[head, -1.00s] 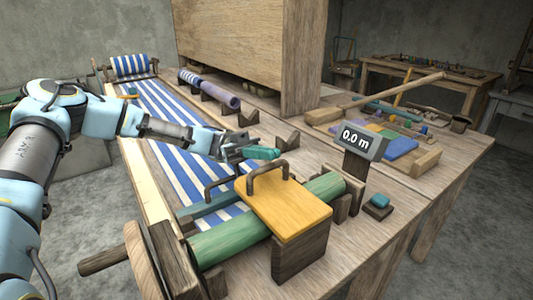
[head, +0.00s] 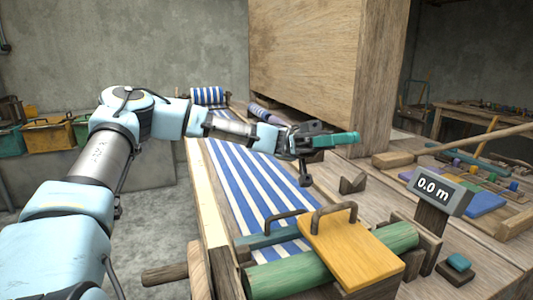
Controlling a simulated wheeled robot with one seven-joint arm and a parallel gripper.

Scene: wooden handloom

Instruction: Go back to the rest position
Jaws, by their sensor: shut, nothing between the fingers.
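My gripper (head: 338,139) has teal fingers and points to the right. It is shut and empty, held in the air above the right side of the loom, in front of the large wooden panel (head: 305,50). The blue-and-white striped cloth (head: 250,185) runs along the loom below my arm. Nothing touches the fingers that I can see.
A yellow block with a dark handle (head: 355,250) sits over the green roller (head: 290,275) at the front. A display reading 0.0 m (head: 440,190) stands to the right. Crates (head: 48,136) are at the far left. Bare floor lies left of the loom.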

